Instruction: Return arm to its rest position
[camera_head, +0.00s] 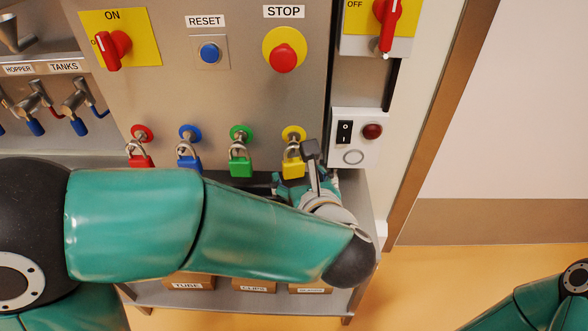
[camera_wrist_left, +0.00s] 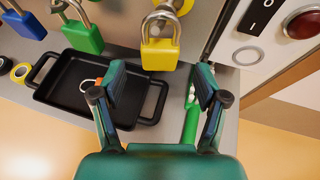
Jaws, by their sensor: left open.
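My left arm (camera_head: 190,225), green with black joints, reaches in from the left across the lower part of the panel. Its gripper (camera_head: 300,178) is near the yellow padlock, partly hidden by its own wrist. In the left wrist view the gripper (camera_wrist_left: 165,95) is open, its two fingers apart with nothing between them. The yellow padlock (camera_wrist_left: 160,52) hangs just beyond the fingertips, apart from them. In the head view the yellow padlock (camera_head: 293,168) hangs below a yellow ring. Part of my right arm (camera_head: 535,305) shows at the lower right; its gripper is out of view.
Red (camera_head: 140,160), blue (camera_head: 188,160) and green (camera_head: 240,165) padlocks hang along the panel. A black tray (camera_wrist_left: 75,85) lies on the shelf below. A switch box (camera_head: 357,150) is at the right. Labelled boxes (camera_head: 255,284) sit lower down. Open floor lies right.

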